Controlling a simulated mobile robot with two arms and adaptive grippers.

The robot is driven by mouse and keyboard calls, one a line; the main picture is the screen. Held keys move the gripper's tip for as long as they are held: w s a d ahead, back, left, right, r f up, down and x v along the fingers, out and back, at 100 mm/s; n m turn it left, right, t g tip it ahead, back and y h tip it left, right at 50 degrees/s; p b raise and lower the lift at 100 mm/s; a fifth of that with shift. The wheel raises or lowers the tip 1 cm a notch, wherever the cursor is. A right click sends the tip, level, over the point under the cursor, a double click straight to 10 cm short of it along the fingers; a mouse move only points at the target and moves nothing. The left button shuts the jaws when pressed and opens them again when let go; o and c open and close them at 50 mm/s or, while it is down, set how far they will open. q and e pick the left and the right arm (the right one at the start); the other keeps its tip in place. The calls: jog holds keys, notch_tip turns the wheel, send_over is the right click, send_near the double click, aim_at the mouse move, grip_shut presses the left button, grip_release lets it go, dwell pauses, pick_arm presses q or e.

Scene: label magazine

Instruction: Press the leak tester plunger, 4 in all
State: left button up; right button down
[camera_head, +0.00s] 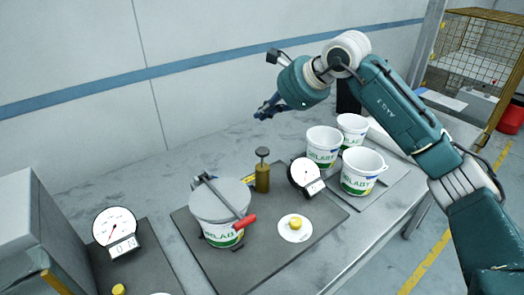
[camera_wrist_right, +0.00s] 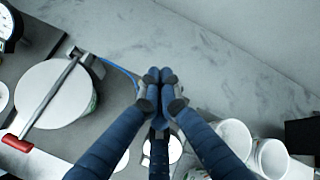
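The leak tester plunger is a brass cylinder (camera_head: 262,179) with a dark round knob (camera_head: 262,152) on top, standing on the dark mat behind the clamped bucket in the head view. My right gripper (camera_head: 268,106) is above and behind the knob, apart from it. In the right wrist view its fingertips (camera_wrist_right: 160,76) meet with nothing between them. I cannot make out the plunger in the wrist view; the fingers may hide it. A lidded white bucket (camera_head: 224,236) under a clamp bar with a red handle (camera_head: 245,221) stands left of the plunger. My left gripper is not in view.
A dial gauge (camera_head: 304,173) stands right of the plunger. A yellow button on a white disc (camera_head: 295,224) is in front. Three white buckets (camera_head: 362,172) stand on the right. Another dial gauge (camera_head: 115,227) is at left. The table behind the plunger is clear up to the wall.

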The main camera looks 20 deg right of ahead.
jog(key=b, duration=0.3)
send_over(264, 151)
notch_tip(264, 151, down, 4)
jog(key=shift+s+f, duration=0.1)
jog(key=shift+f, duration=0.15)
notch_tip(264, 151, down, 2)
jog(key=shift+f+b, duration=0.25)
jog(key=shift+b, duration=0.55)
jog(key=shift+f+b, duration=0.45)
jog(key=shift+f, duration=0.15)
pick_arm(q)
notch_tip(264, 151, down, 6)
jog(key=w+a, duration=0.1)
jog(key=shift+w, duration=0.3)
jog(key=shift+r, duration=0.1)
pick_arm(e)
jog(key=shift+f, duration=0.15)
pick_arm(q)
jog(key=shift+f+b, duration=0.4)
pick_arm(e)
jog(key=shift+f, duration=0.3)
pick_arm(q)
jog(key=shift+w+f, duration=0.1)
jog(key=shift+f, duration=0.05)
pick_arm(e)
jog(key=shift+f, duration=0.2)
